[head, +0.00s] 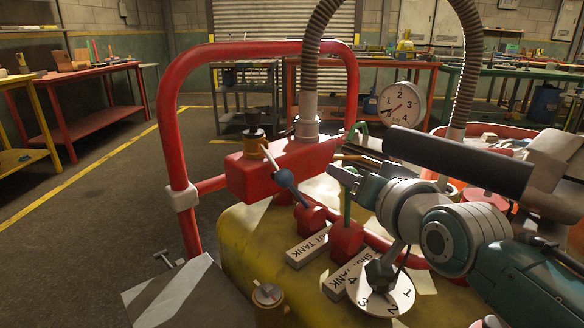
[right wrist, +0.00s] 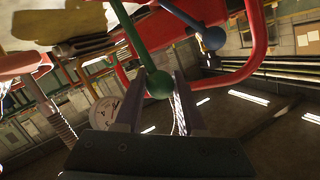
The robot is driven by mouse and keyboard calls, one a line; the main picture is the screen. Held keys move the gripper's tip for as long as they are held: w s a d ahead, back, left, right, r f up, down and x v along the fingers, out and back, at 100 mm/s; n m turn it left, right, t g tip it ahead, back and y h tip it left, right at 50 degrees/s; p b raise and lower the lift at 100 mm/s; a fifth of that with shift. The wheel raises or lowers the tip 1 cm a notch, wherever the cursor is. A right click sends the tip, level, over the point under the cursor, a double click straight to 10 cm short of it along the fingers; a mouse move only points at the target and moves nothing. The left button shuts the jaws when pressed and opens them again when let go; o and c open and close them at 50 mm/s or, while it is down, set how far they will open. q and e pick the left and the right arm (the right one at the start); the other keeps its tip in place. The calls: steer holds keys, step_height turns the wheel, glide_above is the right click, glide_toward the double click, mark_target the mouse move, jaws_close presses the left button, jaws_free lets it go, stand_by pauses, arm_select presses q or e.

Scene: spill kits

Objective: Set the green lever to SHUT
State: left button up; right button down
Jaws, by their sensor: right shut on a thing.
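The green lever (head: 348,206) rises from a red block (head: 346,240) on the yellow tank (head: 240,237). In the right wrist view its rod ends in a green ball knob (right wrist: 158,84). My right gripper (head: 345,178) is shut on the green lever near this knob. The knob shows between the two fingers in the right wrist view (right wrist: 160,100). In the head view the gripper hides the lever's top. A label plate (head: 347,278) in front of the lever is partly covered; its lettering is only partly readable. My left gripper is not in view.
A blue-knobbed lever (head: 283,178) stands left of the green one, with another label plate (head: 308,247) by it. A red tube frame (head: 180,150) surrounds the tank. A numbered white dial (head: 388,293) lies below my right arm. A round gauge (head: 402,104) stands behind.

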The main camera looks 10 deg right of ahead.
steer(key=shift+w+d, duration=0.25)
steer(key=shift+d, duration=0.25)
steer(key=c, duration=0.5)
jaws_free()
steer(key=shift+r, duration=0.1)
steer(key=shift+s+r+p, duration=0.1)
steer(key=shift+s+p, duration=0.2)
steer(key=p+v, duration=0.3)
steer(key=v, duration=0.6)
steer(key=shift+s, duration=0.1)
